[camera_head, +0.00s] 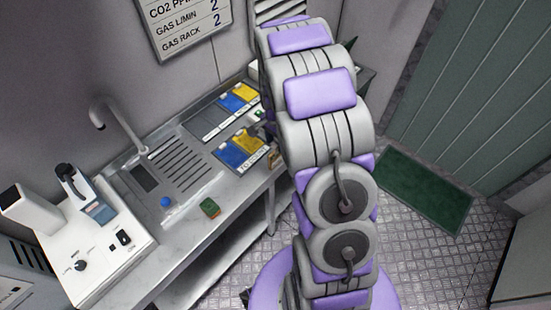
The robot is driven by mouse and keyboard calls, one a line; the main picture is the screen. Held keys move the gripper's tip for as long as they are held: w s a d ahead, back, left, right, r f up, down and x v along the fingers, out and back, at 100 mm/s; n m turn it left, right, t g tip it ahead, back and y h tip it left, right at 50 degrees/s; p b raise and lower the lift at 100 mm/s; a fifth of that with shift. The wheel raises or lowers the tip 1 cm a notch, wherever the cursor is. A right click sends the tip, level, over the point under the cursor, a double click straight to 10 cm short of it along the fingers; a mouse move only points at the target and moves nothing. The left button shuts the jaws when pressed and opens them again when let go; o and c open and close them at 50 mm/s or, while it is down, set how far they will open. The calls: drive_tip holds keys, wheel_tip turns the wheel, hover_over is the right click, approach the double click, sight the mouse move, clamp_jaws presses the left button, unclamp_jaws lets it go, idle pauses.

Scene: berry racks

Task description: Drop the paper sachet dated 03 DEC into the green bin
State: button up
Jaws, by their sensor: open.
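My arm rises through the middle and hides much behind it. A small dark and purple part at its left edge, over the back trays, looks like my gripper (262,125); it is mostly covered, and no sachet shows in it. Trays with blue and yellow packets (237,152) lie on the bench, with a similar pair (238,97) farther back. Their dates are too small to read. A small tan item (274,158) lies at the bench edge beside my arm. I cannot make out a green bin for certain.
The metal bench (185,235) holds a sink with a tap (118,125), a blue knob (166,202), a green and brown block (209,208) and a white device (95,235). A green mat (425,190) lies on the open floor at right.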

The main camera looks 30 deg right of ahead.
sight(275, 146)
drive_tip(key=f, duration=0.1)
drive_tip(key=f+b, duration=0.1)
drive_tip(key=f, duration=0.3)
drive_tip(key=shift+w+a+f+b, duration=0.1)
drive_tip(key=shift+w+a+b, duration=0.2)
drive_tip(key=shift+a, duration=0.1)
drive_tip(key=shift+d, duration=0.15)
drive_tip(key=shift+d, duration=0.1)
drive_tip(key=shift+c, duration=1.2)
clamp_jaws()
